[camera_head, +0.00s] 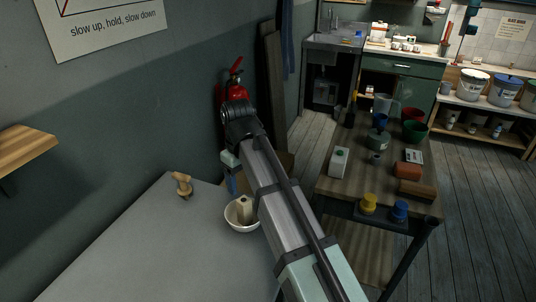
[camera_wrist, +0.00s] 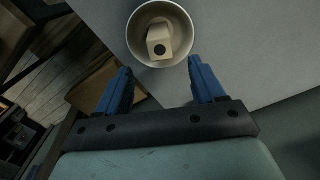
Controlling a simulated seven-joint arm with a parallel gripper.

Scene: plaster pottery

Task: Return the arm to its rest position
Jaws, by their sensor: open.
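My gripper (camera_wrist: 159,66) is open, with its two blue fingers spread apart and nothing between them. In the head view my arm reaches in from the lower right, and a blue finger of my gripper (camera_head: 232,185) shows just above the bowl. The white bowl (camera_wrist: 137,50) is just beyond the fingertips in the wrist view. It also stands on the grey table in the head view (camera_head: 233,222), partly hidden by my arm. A pale block-like piece with a dark round hole (camera_wrist: 159,40) lies in the bowl.
A wooden-handled tool (camera_head: 182,184) stands on the grey table (camera_head: 150,250), whose left part is otherwise clear. A red fire extinguisher (camera_head: 235,80) hangs by the wall behind my arm. A wooden workbench (camera_head: 345,190) with jars, pots and blocks stands at right.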

